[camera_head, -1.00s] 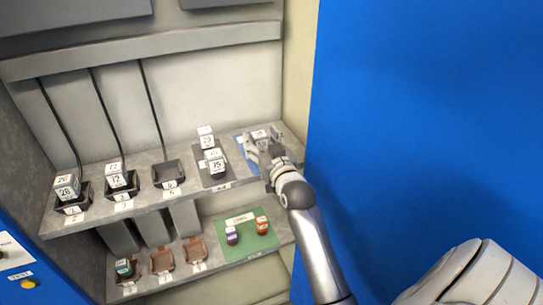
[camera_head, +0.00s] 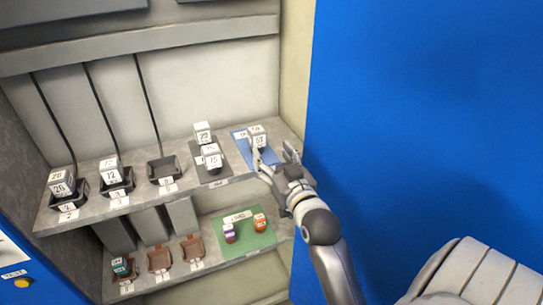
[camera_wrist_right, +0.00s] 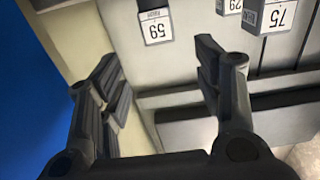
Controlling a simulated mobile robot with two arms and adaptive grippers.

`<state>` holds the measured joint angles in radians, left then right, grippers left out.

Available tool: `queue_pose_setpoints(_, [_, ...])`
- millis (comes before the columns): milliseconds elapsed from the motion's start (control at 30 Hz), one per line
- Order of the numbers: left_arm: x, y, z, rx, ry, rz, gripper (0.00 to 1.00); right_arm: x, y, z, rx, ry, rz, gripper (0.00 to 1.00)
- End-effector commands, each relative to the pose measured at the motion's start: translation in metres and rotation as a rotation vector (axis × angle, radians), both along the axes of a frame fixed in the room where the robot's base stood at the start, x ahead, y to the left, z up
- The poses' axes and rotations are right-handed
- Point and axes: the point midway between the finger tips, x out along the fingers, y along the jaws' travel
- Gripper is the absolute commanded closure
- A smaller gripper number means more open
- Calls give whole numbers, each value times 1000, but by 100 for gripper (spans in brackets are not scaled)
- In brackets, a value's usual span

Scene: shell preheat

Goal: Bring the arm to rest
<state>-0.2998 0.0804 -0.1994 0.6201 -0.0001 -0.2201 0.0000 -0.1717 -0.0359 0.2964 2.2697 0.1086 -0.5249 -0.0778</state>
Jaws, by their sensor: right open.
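My right arm reaches up from the lower right in the head view. Its right gripper (camera_head: 273,156) is open and empty at the right end of the upper shelf, just in front of a white numbered block (camera_head: 257,137) on a blue mat (camera_head: 239,134). In the right wrist view the two dark fingers (camera_wrist_right: 152,75) stand wide apart with nothing between them. A white block marked 59 (camera_wrist_right: 156,29) shows beyond them, apart from the fingers. My left gripper is not in view.
The upper shelf (camera_head: 130,205) holds a grey mat with white blocks, an empty black tray (camera_head: 163,180) and two black trays with blocks. The lower shelf has brown trays and a green mat (camera_head: 258,240) with a purple and an orange item. A blue wall (camera_head: 430,120) stands at right.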

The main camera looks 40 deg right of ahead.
Motion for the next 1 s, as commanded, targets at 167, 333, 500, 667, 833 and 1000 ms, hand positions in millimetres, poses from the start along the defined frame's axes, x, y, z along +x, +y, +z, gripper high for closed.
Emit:
queue_pose_setpoints(167, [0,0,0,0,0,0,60,0,0,0,0,0,0,40])
queue_pose_setpoints(333, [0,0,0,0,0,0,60,-1,4,-7,2,27,11,40])
queue_pose_setpoints(500, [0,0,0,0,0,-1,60,-18,37,-58,14,240,87,40])
queue_pose_setpoints(667, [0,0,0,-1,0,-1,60,-70,84,-133,26,581,189,40])
queue_pose_setpoints(833, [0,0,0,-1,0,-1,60,-140,119,-188,29,894,265,40])
queue_pose_setpoints(1000, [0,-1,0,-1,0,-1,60,-208,139,-218,24,1143,314,40])
